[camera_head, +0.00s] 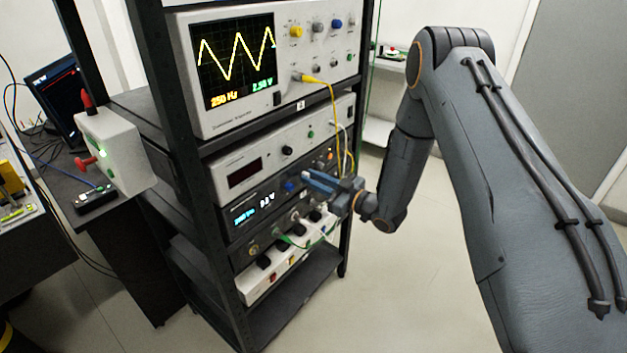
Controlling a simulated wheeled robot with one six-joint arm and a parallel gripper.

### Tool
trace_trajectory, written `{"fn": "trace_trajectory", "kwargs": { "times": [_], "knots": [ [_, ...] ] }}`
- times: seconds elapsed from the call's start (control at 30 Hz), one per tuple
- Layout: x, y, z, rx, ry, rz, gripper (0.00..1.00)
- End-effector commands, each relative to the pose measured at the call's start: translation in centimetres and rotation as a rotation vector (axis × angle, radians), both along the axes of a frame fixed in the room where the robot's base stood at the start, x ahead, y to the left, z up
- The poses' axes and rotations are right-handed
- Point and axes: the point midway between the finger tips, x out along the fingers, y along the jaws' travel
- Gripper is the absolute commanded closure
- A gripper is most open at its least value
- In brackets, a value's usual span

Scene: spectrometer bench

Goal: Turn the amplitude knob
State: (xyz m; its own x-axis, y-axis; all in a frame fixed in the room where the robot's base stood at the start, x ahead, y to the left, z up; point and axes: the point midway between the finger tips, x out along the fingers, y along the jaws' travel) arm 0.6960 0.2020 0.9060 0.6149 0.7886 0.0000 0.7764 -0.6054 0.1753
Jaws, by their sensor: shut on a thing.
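The dark generator unit (236,222) sits in the rack, with a lit blue and white display (244,214) at its left. A blue knob (289,187) shows on its front, just left of my fingertips. My gripper (312,180) reaches in from the right, against the unit's front. Its blue-grey fingers are shut on a knob, seemingly the amplitude knob, which they hide. Knob labels are too small to read. Above, the oscilloscope (183,60) shows a yellow triangle wave on its screen (236,58), with yellow "250 Hz" and a green voltage reading.
A yellow cable (333,110) hangs from the oscilloscope down past my gripper. A white unit (224,178) sits just above the generator. A power strip (252,284) with black plugs is below. A white box with a red knob (112,148) is at left. Floor right of the rack is clear.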

Motion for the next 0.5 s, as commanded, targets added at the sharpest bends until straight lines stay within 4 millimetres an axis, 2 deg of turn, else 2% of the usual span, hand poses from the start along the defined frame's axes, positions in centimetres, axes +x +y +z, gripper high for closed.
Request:
{"fn": "trace_trajectory", "kwargs": {
  "times": [0.03,0.13,0.5],
  "knots": [
    [-0.02,-0.02,0.00,0.001,0.001,0.000,0.81],
    [-0.01,-0.02,0.00,0.001,0.001,0.000,0.64],
    [-0.23,-0.40,-0.07,0.001,0.002,-0.001,0.64]
  ]
}}
